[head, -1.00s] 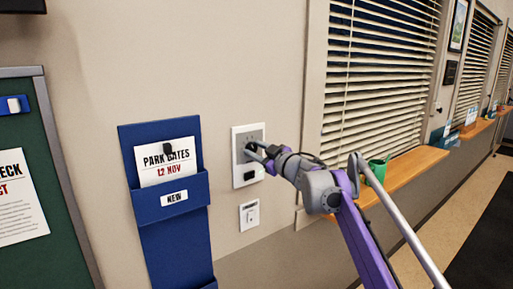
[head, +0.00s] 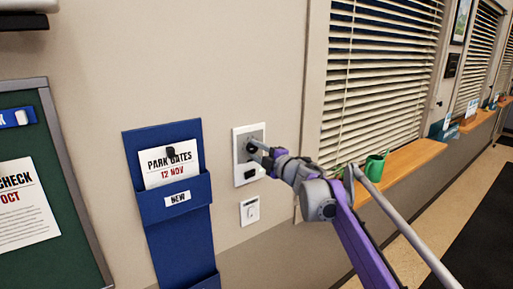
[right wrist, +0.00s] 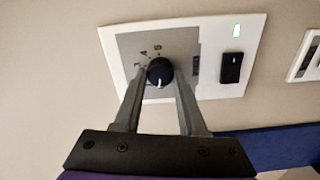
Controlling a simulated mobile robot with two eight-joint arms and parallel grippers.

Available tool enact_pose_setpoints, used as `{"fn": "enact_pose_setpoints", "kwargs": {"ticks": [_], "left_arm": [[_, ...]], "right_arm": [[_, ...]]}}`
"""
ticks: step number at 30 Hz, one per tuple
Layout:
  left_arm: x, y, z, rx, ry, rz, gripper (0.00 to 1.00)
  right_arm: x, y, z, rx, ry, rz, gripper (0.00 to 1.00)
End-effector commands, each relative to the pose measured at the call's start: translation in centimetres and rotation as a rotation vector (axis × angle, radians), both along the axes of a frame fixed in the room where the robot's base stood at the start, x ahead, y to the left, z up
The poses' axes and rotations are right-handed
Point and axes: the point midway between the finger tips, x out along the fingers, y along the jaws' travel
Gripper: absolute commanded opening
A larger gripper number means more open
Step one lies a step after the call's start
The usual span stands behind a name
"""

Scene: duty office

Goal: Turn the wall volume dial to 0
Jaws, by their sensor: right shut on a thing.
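The wall volume dial is a small round black knob with a white pointer mark, seen in the right wrist view (right wrist: 160,72). It sits on a grey panel in a white wall plate (head: 237,174). In the head view the knob (head: 251,147) is partly hidden by my fingers. My right gripper (head: 259,152) is shut on the dial, one finger on each side of it; its fingers also show in the right wrist view (right wrist: 160,78). My left gripper is not in view.
A black switch (right wrist: 231,68) is on the same plate. A smaller white switch plate (head: 249,211) is below it. A blue document holder (head: 166,200) hangs to the left. A window sill (head: 405,170) with a green watering can (head: 374,167) is to the right.

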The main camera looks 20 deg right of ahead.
Motion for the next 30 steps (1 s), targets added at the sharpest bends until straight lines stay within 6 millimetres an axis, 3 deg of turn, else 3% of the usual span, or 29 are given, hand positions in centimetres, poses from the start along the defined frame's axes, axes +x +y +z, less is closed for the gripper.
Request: {"fn": "enact_pose_setpoints", "kwargs": {"ticks": [12, 28, 29, 30], "left_arm": [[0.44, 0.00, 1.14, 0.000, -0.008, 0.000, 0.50], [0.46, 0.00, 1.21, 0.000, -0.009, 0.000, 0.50], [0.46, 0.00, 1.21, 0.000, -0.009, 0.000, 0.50], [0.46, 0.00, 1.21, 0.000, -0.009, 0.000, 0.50]], "right_arm": [[0.01, 0.00, 0.05, -0.164, -0.061, 0.000, 0.00], [0.01, 0.00, -0.04, -0.184, -0.067, 0.000, 0.00], [0.01, 0.00, -0.04, -0.184, -0.067, 0.000, 0.46], [0.01, 0.00, -0.04, -0.184, -0.067, 0.000, 0.53]]}}
